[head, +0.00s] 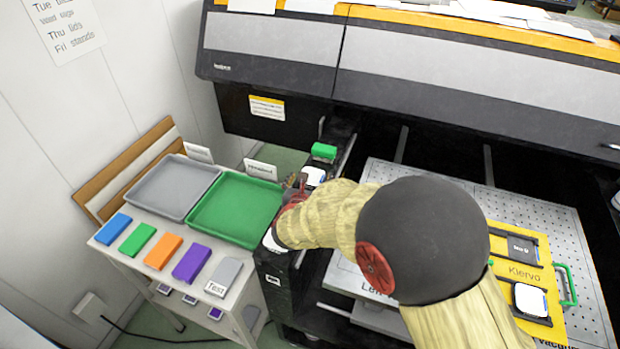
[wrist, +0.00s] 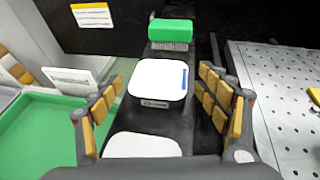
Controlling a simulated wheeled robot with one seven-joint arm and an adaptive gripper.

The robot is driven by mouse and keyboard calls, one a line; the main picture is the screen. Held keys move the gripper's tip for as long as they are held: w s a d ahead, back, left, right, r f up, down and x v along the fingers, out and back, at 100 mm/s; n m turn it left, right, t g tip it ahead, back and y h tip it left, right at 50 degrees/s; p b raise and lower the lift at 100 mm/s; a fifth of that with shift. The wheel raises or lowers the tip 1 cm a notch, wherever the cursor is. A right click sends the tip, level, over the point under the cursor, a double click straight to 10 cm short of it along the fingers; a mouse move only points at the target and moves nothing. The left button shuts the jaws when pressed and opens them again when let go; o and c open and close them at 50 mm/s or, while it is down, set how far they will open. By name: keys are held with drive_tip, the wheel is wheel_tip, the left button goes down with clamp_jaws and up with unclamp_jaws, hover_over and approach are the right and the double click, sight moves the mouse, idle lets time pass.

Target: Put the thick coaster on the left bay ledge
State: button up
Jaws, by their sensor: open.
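A thick white coaster (wrist: 158,80) with rounded corners, a dark side and a blue strip on top rests on the black left bay ledge (wrist: 202,150). It also shows in the head view (head: 313,176), just beyond my gripper (head: 297,190). In the wrist view my gripper (wrist: 160,95) is open, one padded finger to each side of the coaster, with visible gaps. A second flat white piece (wrist: 143,146) lies nearer on the ledge, its near part cut off by my gripper. My arm hides part of the ledge in the head view.
A green block (wrist: 171,31) stands on the ledge behind the coaster. A green tray (head: 236,207) and a grey tray (head: 172,187) sit on the side table at left, with several coloured blocks in front. A perforated bed (head: 590,290) with a yellow board (head: 520,267) lies right.

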drive_tip(key=p+v, duration=0.2)
drive_tip(key=v, duration=0.8)
drive_tip(key=shift+s+a+r+p, duration=0.1)
drive_tip(key=shift+r+p, duration=0.15)
drive_tip(key=shift+p, duration=0.1)
drive_tip(key=shift+v, duration=0.75)
drive_tip(key=s+d+r+m+g+h, duration=0.25)
drive_tip(key=d+m, duration=0.25)
drive_tip(key=d, duration=0.3)
drive_tip(key=s+d+r+m+g+h, duration=0.15)
drive_tip(key=d+r+m, duration=0.3)
drive_tip(key=d, duration=0.45)
drive_tip(key=s+d+r+m+g, duration=0.2)
drive_tip(key=s+d+m+g, duration=0.2)
drive_tip(key=s+d+m, duration=0.6)
drive_tip(key=s+a+r+m+y, duration=0.2)
drive_tip(key=s+m+y, duration=0.1)
drive_tip(key=s+m, duration=0.3)
drive_tip(key=s+a+r+m+y, duration=0.2)
drive_tip(key=s+a+m+y, duration=0.1)
drive_tip(key=s+m, duration=0.3)
drive_tip(key=m, duration=0.2)
drive_tip(key=shift+s+r+m, duration=0.15)
drive_tip(key=shift+r+m, duration=0.05)
drive_tip(key=shift+m, duration=0.15)
drive_tip(key=shift+c, duration=1.4)
